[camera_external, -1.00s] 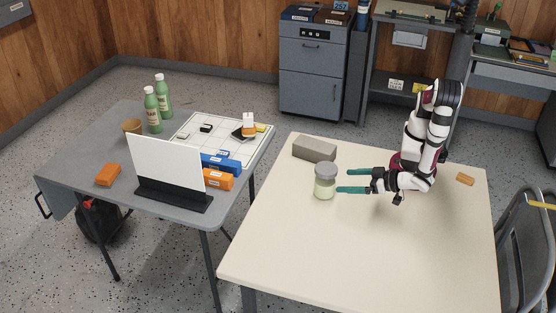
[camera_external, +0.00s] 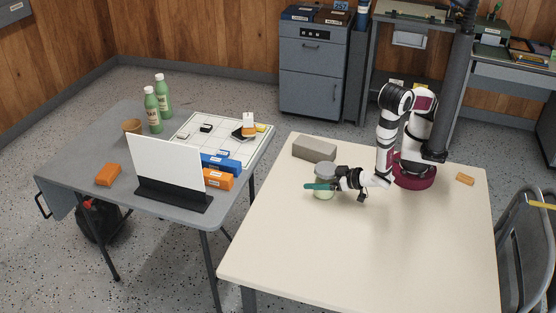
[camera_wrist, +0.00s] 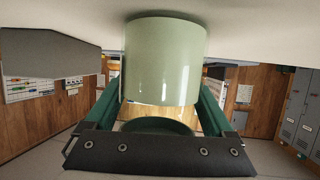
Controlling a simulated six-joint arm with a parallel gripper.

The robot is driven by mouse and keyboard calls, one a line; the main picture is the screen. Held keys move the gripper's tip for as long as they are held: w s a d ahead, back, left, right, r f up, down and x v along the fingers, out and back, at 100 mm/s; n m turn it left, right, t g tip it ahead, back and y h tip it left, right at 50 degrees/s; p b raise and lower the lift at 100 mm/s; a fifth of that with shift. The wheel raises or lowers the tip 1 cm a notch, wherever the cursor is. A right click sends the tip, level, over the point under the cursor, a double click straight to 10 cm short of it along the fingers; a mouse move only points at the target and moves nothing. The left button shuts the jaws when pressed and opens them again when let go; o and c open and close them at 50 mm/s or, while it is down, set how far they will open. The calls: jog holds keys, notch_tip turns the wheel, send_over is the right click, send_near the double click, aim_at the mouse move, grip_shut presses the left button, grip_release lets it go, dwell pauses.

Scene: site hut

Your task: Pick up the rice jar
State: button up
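The rice jar (camera_external: 323,193), a pale green jar with a grey lid, stands upright on the cream table. My gripper (camera_external: 317,184) is level with it from the right. One green finger passes across the jar's near side; the other is hidden behind it. In the wrist view, which is upside down, the jar (camera_wrist: 164,60) fills the space between the two spread fingers of my gripper (camera_wrist: 162,92). The fingers look open around it; whether either touches it is unclear.
A grey block (camera_external: 314,149) lies on the cream table (camera_external: 350,255) just behind the jar. A small orange-brown block (camera_external: 465,179) is at the far right. The table's front is clear. A grey table (camera_external: 90,170) with a white panel (camera_external: 167,163) stands to the left.

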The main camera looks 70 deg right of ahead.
jog(key=c, duration=1.2)
jog(key=shift+r, duration=0.1)
jog(key=shift+c, duration=0.2)
